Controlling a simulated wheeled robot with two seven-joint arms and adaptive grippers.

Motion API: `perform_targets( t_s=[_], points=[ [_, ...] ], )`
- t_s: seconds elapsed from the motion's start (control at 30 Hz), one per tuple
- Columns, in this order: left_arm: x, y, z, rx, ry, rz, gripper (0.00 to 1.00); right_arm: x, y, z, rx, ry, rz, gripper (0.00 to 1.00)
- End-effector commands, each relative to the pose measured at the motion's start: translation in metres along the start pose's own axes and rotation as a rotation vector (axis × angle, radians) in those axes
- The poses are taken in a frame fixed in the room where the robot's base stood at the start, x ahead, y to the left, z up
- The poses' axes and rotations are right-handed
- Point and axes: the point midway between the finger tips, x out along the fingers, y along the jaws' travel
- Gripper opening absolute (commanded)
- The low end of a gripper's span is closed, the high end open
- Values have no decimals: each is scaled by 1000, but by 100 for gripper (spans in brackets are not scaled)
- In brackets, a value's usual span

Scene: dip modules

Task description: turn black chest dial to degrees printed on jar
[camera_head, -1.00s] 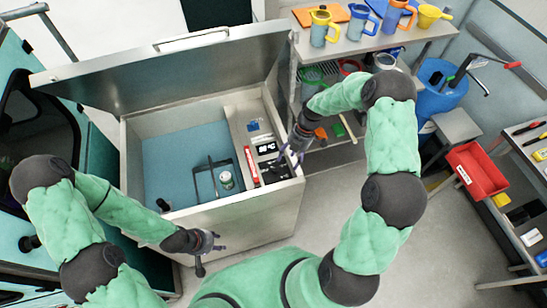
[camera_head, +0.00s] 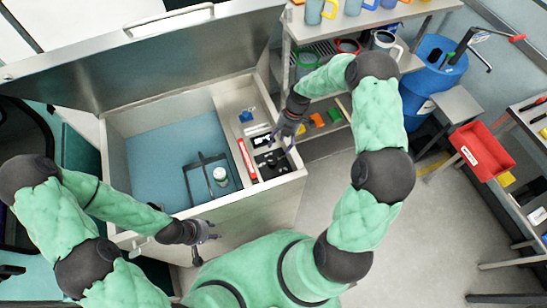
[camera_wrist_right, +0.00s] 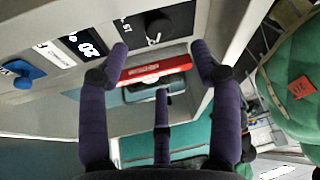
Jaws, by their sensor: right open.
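The open grey chest (camera_head: 245,212) has a blue basin and a side panel on its right. The black dial (camera_head: 270,163) is on a dark plate on that panel; it also shows at the top of the right wrist view (camera_wrist_right: 157,24). A small pale jar (camera_head: 221,175) stands in a dark holder in the basin; its print is too small to read. My right gripper (camera_head: 291,132) is open and empty above the panel's right edge, apart from the dial. My left gripper (camera_head: 207,236) looks open and empty in front of the chest.
A display (camera_wrist_right: 84,46), a blue knob (camera_wrist_right: 22,75) and a red bar (camera_wrist_right: 155,68) are on the panel near the dial. The raised lid (camera_head: 150,55) stands behind. A shelf with jugs (camera_head: 385,40) and a red bin (camera_head: 482,150) are to the right.

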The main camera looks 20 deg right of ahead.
Motion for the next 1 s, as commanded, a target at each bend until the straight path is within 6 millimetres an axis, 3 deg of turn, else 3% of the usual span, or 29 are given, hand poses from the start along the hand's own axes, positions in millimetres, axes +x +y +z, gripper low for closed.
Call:
perform_targets(
  t_s=[0.3, 0.5, 0.93, 0.97, 1.0],
  points=[
    [-5, 2, 0, 0, 0, 0, 40, 57, -1, -1, 1, 3, -4, 64],
    [-6, 2, 0, 0, 0, 0, 40, 81, 0, 0, 1, 1, -1, 64],
    [-7, 2, 0, 0, 0, 0, 40, 91, 0, 0, 1, 0, 0, 64],
    [-7, 2, 0, 0, 0, 0, 40, 91, 0, 0, 1, 0, 0, 61],
    [-7, 2, 0, 0, 0, 0, 40, 91, 0, 0, 1, 0, 0, 50]
  ],
)
